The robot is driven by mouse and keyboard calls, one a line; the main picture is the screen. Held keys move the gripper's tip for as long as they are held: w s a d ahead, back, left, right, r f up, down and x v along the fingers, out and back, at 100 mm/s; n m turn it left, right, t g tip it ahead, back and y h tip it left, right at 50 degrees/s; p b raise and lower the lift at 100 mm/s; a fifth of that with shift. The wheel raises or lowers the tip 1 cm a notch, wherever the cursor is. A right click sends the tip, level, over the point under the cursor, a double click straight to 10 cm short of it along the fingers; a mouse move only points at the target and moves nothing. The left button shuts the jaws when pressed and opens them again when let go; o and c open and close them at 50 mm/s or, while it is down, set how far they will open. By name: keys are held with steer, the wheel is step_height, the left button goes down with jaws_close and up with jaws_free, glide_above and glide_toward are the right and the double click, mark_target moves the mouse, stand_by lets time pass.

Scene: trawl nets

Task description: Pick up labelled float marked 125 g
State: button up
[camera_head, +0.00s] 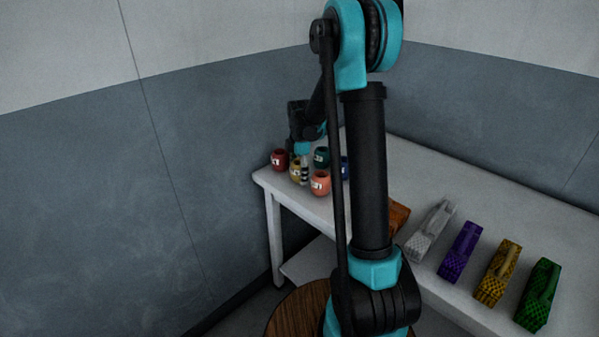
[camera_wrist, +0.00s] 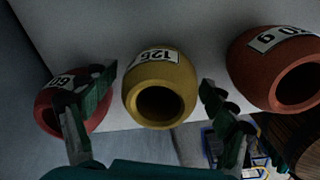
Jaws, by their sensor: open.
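The yellow float (camera_wrist: 160,88) sits on the white table in the wrist view, its dark round opening facing the camera. Its white label appears to read 125. My gripper (camera_wrist: 158,84) is open, with one green finger on each side of the yellow float and gaps between them. In the head view the yellow float (camera_head: 295,171) stands near the table's left end, and my gripper (camera_head: 304,165) is down among the floats, partly hiding it.
A red float (camera_wrist: 78,110) is close beside the left finger, and an orange-red float (camera_wrist: 265,70) is to the right. A green float (camera_head: 321,157) and a blue float (camera_head: 345,167) stand behind. Several coloured netting bundles, including a purple one (camera_head: 459,250), lie along the table (camera_head: 440,172).

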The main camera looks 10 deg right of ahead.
steer(key=c, duration=1.3)
steer(key=shift+r, duration=0.1)
